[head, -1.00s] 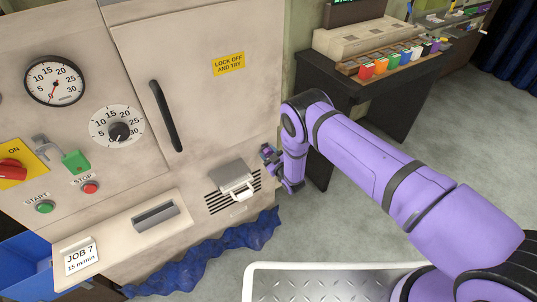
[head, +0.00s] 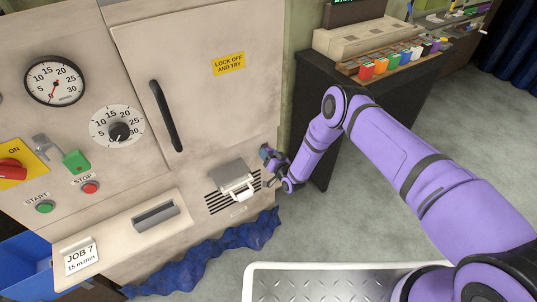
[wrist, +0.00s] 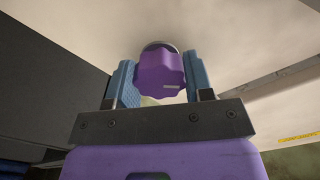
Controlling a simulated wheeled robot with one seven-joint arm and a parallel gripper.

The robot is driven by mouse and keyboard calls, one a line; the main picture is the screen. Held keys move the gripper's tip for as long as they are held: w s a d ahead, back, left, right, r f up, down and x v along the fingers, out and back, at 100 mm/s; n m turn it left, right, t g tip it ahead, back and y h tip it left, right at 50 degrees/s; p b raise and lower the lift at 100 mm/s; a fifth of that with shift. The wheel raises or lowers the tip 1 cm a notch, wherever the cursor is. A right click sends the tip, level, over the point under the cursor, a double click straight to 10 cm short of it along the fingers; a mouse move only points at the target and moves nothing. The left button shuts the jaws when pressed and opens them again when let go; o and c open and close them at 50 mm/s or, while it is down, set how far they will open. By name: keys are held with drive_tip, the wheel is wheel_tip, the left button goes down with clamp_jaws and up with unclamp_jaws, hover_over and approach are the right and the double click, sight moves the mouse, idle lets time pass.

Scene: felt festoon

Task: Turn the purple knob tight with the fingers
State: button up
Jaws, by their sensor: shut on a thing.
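The purple knob (wrist: 160,72) has a lobed rim and a small pale mark on it. In the wrist view it sits between the two blue fingers of my gripper (wrist: 161,78), which is shut on it. The knob is on a pale surface, with a dark ring behind it. In the head view my gripper (head: 268,157) is at the lower right edge of the pale machine (head: 215,110). The knob cannot be made out there.
A hinged grey flap with a white handle (head: 234,180) is just left of my gripper. A dark bench (head: 345,90) with coloured blocks stands behind my arm. Blue cloth (head: 215,245) lies along the machine's foot. Grey floor is clear at the right.

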drive_tip(key=m, duration=0.4)
drive_tip(key=shift+m, duration=0.3)
drive_tip(key=m, duration=0.4)
drive_tip(key=shift+m, duration=0.3)
drive_tip(key=o, duration=0.9)
drive_tip(key=v, duration=1.1)
drive_tip(key=shift+w, duration=0.1)
